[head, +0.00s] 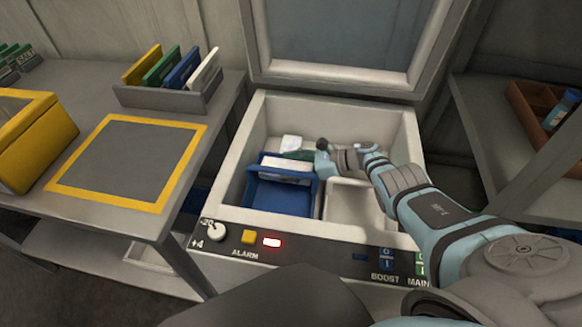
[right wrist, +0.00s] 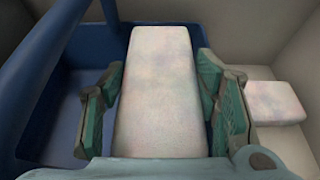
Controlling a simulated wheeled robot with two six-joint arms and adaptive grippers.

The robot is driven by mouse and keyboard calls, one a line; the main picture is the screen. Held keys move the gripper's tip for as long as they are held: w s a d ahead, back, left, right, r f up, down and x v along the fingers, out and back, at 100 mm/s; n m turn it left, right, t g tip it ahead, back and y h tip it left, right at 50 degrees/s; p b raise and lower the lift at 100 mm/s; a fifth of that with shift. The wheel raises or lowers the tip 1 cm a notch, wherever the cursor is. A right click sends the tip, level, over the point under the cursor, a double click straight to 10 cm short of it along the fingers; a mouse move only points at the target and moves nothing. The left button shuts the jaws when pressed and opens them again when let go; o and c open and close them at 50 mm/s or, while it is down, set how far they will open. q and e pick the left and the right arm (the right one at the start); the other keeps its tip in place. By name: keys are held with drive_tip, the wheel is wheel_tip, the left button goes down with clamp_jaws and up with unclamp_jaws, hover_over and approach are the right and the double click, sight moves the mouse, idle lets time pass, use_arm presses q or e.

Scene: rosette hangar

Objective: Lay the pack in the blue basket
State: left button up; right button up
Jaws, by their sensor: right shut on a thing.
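A white, faintly mottled pack (right wrist: 160,92) is gripped between the green finger pads of my right gripper (right wrist: 158,100). In the head view the pack (head: 285,164) is at the back part of the blue basket (head: 283,196), near its rim. Whether it touches the basket is unclear. The basket (right wrist: 62,112) lies under and to the left of the pack in the right wrist view. My right gripper (head: 308,156) reaches into the chest from the right. A second white pack (head: 291,142) lies in the chest behind the basket; it also shows in the wrist view (right wrist: 275,102). My left gripper is out of view.
The open chest (head: 404,135) has its lid (head: 340,78) raised behind. A white raised step (head: 347,200) is right of the basket. The front panel has a lit red lamp (head: 271,242). A table with a yellow-bordered mat (head: 125,160) stands left; a shelf with a brown tray (head: 525,110) stands right.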

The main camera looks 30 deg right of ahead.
sight(302, 169)
drive_tip(key=shift+f, duration=0.2)
drive_tip(key=o, duration=1.2)
drive_tip(key=shift+c, duration=0.2)
drive_tip(key=shift+r, duration=0.1)
drive_tip(key=s+d+r+p, duration=0.2)
drive_tip(key=p, duration=0.1)
drive_tip(key=shift+d+r, duration=0.25)
drive_tip(key=shift+r, duration=0.15)
drive_tip(key=p+v, duration=0.2)
drive_tip(key=v, duration=0.6)
drive_tip(key=shift+s+d+f, duration=0.1)
drive_tip(key=shift+d, duration=0.15)
